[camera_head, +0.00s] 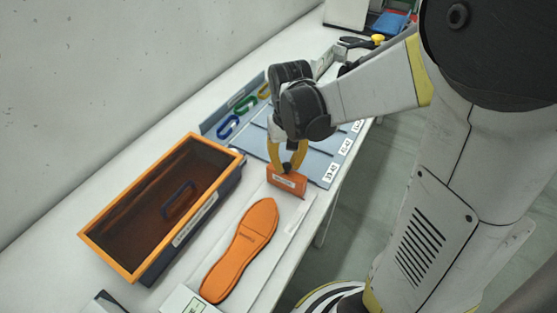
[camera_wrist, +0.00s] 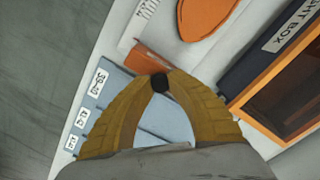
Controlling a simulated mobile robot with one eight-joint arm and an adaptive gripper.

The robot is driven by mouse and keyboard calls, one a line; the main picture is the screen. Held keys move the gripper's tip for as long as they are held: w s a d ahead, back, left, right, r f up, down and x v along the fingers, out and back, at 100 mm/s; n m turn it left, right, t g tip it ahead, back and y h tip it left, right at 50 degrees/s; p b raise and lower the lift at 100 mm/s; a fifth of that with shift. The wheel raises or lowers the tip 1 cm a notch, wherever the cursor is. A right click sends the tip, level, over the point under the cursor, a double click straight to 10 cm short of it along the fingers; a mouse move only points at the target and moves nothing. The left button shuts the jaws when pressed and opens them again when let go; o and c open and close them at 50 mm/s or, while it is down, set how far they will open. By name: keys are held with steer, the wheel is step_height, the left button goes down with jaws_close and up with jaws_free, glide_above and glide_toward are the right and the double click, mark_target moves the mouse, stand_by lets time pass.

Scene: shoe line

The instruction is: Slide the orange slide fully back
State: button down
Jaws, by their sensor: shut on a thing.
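The orange slide (camera_head: 286,181) is a small upright block with a white label, at the far end of a pale flat plate (camera_head: 295,215), beside the blue-grey board. My gripper (camera_head: 287,168) comes down from above with its yellow fingers closed at the slide's top. In the wrist view the fingertips (camera_wrist: 160,82) meet around a small dark piece, and the orange slide (camera_wrist: 147,61) shows just beyond them. The fingers partly hide the slide there. An orange shoe sole (camera_head: 240,250) lies on the plate, apart from the slide; its end also shows in the wrist view (camera_wrist: 208,15).
An orange-rimmed dark box (camera_head: 115,263) holding a dark loop stands left of the plate. The blue-grey board (camera_head: 325,168) with size labels lies behind the slide, with blue, green and yellow loops (camera_head: 228,127) along its far left. The table's edge and floor are at right.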

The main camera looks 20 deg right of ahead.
steer(key=shift+w+d, duration=0.1)
steer(key=shift+d, duration=0.05)
steer(key=c, duration=1.2)
jaws_free()
steer(key=shift+w+d, duration=0.1)
step_height(320, 180, up, 12)
steer(key=s+a+n+t, duration=0.1)
steer(key=s+a+t, duration=0.3)
steer(key=s+t, duration=0.3)
steer(key=shift+s+f+n, duration=0.3)
steer(key=shift+s+n, duration=0.1)
steer(key=shift+s, duration=0.4)
